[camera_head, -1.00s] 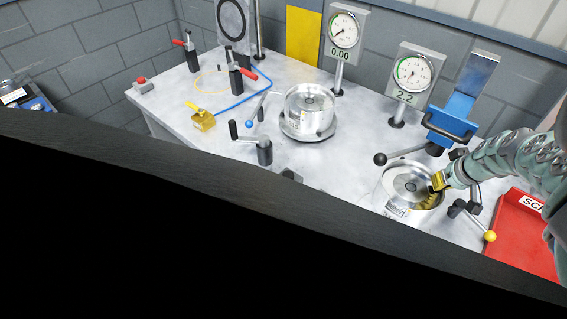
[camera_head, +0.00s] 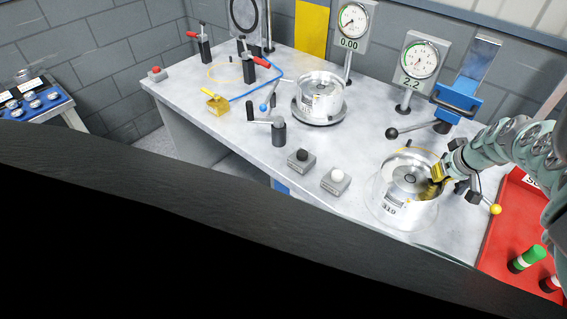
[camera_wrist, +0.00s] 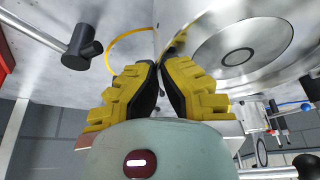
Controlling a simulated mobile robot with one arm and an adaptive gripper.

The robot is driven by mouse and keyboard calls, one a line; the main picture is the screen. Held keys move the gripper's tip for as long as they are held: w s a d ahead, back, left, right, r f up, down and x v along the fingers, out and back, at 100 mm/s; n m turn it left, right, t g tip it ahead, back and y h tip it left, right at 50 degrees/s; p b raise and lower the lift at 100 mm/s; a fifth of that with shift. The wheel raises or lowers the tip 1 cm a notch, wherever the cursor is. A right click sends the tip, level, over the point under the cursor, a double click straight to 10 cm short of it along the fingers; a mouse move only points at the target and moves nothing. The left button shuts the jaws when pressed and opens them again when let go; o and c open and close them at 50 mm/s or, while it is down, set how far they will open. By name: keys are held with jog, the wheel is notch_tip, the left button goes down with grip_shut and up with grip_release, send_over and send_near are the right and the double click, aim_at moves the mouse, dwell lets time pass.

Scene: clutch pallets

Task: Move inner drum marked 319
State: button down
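The metal drum marked 319 (camera_head: 398,192) is at the right of the bench, its label facing the front. My gripper (camera_head: 437,180), with yellow fingers, is at the right side of its rim. In the wrist view, the black finger pads (camera_wrist: 163,75) are close together, and the drum's edge (camera_wrist: 178,48) runs in at their tips. They appear closed on the rim, though the contact is partly hidden. A yellow ring on the bench (camera_head: 428,150) shows behind the drum, so the drum is off that ring's centre. Whether its base touches the bench is unclear.
Another metal drum (camera_head: 320,92) stands on a round plate by the 0.00 gauge (camera_head: 354,28). The 2.2 gauge (camera_head: 420,62) and a blue press (camera_head: 458,95) stand behind. Black (camera_head: 301,160) and white (camera_head: 335,180) buttons lie left; a red tray (camera_head: 505,235) is right.

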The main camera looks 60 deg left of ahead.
jog(key=c, duration=1.7)
grip_release()
jog(key=shift+s+f, duration=0.25)
jog(key=shift+s, duration=0.1)
jog(key=o, duration=0.6)
jog(key=shift+o, duration=0.2)
jog(key=shift+w+r, duration=0.1)
jog(key=shift+v, duration=3.6)
